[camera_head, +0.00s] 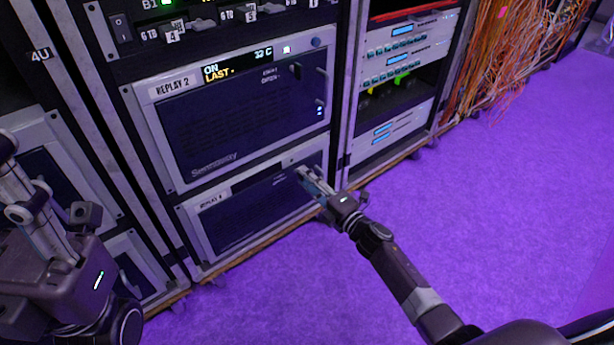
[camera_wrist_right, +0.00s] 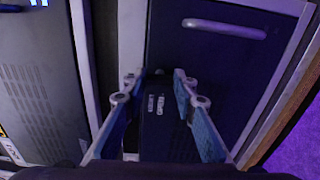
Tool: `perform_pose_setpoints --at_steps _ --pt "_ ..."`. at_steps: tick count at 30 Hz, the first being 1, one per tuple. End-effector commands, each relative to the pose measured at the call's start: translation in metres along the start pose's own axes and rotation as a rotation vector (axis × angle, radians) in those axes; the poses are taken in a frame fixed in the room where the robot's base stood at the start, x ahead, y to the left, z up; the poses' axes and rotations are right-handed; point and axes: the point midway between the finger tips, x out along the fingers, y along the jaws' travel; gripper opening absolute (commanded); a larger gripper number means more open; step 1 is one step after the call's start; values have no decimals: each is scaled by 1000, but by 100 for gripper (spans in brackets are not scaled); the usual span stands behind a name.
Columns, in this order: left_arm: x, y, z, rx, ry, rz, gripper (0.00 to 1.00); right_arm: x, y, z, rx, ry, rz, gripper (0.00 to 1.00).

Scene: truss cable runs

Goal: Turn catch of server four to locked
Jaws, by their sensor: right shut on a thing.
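The server labelled REPLAY 4 (camera_head: 240,216) is the low unit in the rack, with a dark front panel and pale frame. My right gripper (camera_head: 303,174) is at the upper right part of its front. In the right wrist view, my right gripper (camera_wrist_right: 157,76) is shut on the small dark catch (camera_wrist_right: 158,72), which is mostly hidden between the fingertips. Small white lettering (camera_wrist_right: 160,104) lies beside it, too small to read surely. The catch's setting cannot be told. My left gripper (camera_head: 60,225) is at the left edge, away from this server; its fingertips are unclear.
The REPLAY 2 server (camera_head: 240,115) sits directly above, with a lit display and its own dark catch. A pale bar handle (camera_wrist_right: 223,28) shows in the right wrist view. Orange cables (camera_head: 505,50) hang at the right. The purple floor (camera_head: 500,190) is clear in front.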

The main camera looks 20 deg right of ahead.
Motion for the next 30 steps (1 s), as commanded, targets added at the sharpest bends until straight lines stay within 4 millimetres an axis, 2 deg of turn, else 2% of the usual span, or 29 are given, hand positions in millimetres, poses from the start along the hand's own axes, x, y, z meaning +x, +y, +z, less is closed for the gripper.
perform_pose_setpoints --at_steps 7,21,22,26,30 --pt "-2 0 1 -2 -13 -6 40 0 -1 1 63 -2 -2 2" --pt "-2 0 1 -2 -13 -6 40 0 -1 1 76 -2 -2 2" --pt "-2 0 1 -2 -13 -6 40 0 -1 1 76 -2 -2 28" --pt "-2 0 1 -3 -13 -6 40 0 -1 1 76 -1 -1 42" --pt "-2 0 1 -2 -14 -6 40 0 -1 0 74 -1 -1 44"
